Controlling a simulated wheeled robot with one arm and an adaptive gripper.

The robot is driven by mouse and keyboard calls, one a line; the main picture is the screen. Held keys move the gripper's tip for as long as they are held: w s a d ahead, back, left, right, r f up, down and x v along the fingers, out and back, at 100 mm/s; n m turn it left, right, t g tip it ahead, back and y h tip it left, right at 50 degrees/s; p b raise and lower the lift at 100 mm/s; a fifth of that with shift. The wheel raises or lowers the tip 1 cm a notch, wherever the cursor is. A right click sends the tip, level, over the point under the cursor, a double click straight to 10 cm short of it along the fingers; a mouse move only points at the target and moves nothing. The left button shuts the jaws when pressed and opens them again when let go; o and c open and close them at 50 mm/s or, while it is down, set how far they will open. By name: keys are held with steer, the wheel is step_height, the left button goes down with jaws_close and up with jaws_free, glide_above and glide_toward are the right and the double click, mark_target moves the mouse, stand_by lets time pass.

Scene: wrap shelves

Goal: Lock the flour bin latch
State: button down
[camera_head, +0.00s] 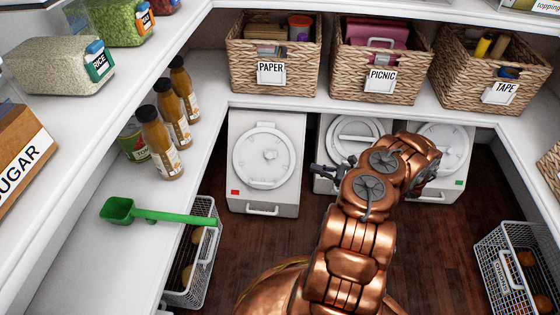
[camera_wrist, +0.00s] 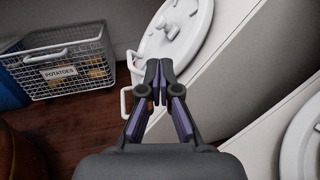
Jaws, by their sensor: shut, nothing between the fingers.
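Several white bins with round lids stand on the floor below the back shelf; no readable name shows which is the flour bin. The left bin (camera_head: 284,185) has a red mark at its lower front and a latch knob (camera_head: 270,155) on its lid. The middle bin (camera_head: 325,186) is partly hidden by my arm. The right bin (camera_head: 455,165) has a green mark. My gripper (camera_head: 317,170) is shut and empty between the left and middle bins. In the wrist view its fingertips (camera_wrist: 160,65) are in front of a round lid (camera_wrist: 185,25); contact is unclear.
A wire potatoes basket (camera_wrist: 60,68) stands left of the bins. Another wire basket (camera_head: 500,285) is at right. Wicker baskets (camera_head: 275,80) line the shelf above. A green scoop (camera_head: 160,216) and bottles (camera_head: 160,142) are on the left shelf. Wooden floor is open in front.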

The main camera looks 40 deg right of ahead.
mark_target(273, 156)
steer(key=b+x, duration=0.4)
steer(key=x, duration=0.9)
steer(key=shift+f+b, duration=0.1)
steer(key=shift+b, duration=0.3)
steer(key=shift+w+a, duration=0.3)
steer(key=shift+w, duration=0.15)
steer(key=shift+r, duration=0.25)
